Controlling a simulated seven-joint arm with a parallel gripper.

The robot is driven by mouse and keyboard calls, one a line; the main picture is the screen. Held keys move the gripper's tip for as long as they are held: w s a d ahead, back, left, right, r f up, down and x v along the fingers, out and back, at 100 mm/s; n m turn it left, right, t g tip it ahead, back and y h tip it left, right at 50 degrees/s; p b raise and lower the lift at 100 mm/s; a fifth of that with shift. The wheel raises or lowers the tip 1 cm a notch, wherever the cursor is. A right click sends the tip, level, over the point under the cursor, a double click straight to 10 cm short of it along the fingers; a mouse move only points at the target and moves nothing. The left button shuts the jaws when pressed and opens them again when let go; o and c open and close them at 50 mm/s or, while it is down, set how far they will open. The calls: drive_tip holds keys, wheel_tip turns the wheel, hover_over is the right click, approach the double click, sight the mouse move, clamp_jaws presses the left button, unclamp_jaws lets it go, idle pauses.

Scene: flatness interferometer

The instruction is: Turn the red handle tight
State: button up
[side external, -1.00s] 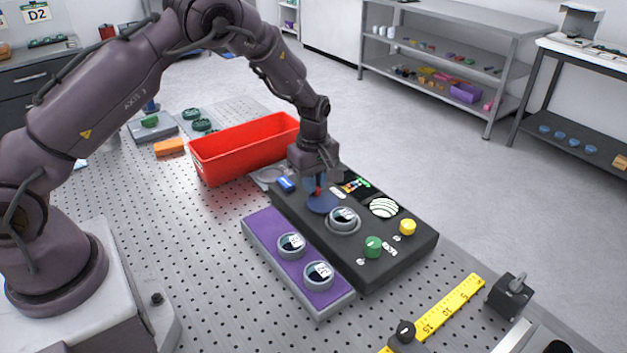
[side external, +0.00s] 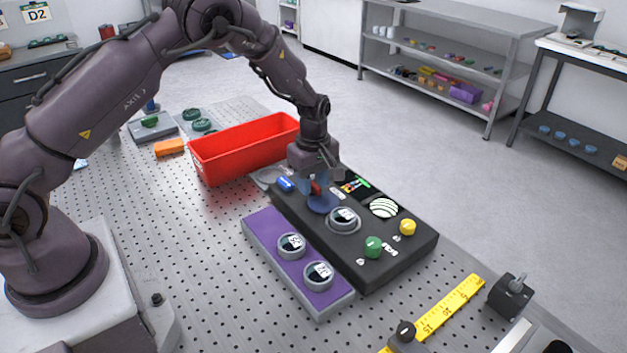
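The red handle (side external: 315,187) stands on a round blue base (side external: 322,204) on the black instrument block (side external: 400,258). My gripper (side external: 316,183) points down over the handle, with its fingers low around or beside it. The fingers partly hide the handle. At this size I cannot tell whether they press on it or stand slightly apart.
A grey-ringed gauge (side external: 344,220), green knob (side external: 373,246), yellow knob (side external: 407,228) and striped disc (side external: 384,208) sit close on the block. A purple block (side external: 262,231) with two gauges lies in front. A red bin (side external: 240,150) stands behind left.

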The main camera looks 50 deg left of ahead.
sight(313, 184)
wheel_tip(313, 184, up, 13)
idle(0.3)
drive_tip(key=shift+f, duration=0.1)
drive_tip(key=s+d+r+m+t, duration=0.2)
drive_tip(key=s+r+m, duration=0.3)
drive_tip(key=s, duration=0.4)
drive_tip(key=s+d+r+m+t, duration=0.1)
drive_tip(key=s+d+r+m, duration=0.1)
drive_tip(key=s+r+m, duration=0.3)
drive_tip(key=s+d+r+m+t, duration=0.2)
drive_tip(key=s+r+m, duration=0.3)
drive_tip(key=s, duration=0.8)
drive_tip(key=m, duration=0.2)
drive_tip(key=shift+r+m+t, duration=0.25)
drive_tip(key=shift+m+t, duration=0.05)
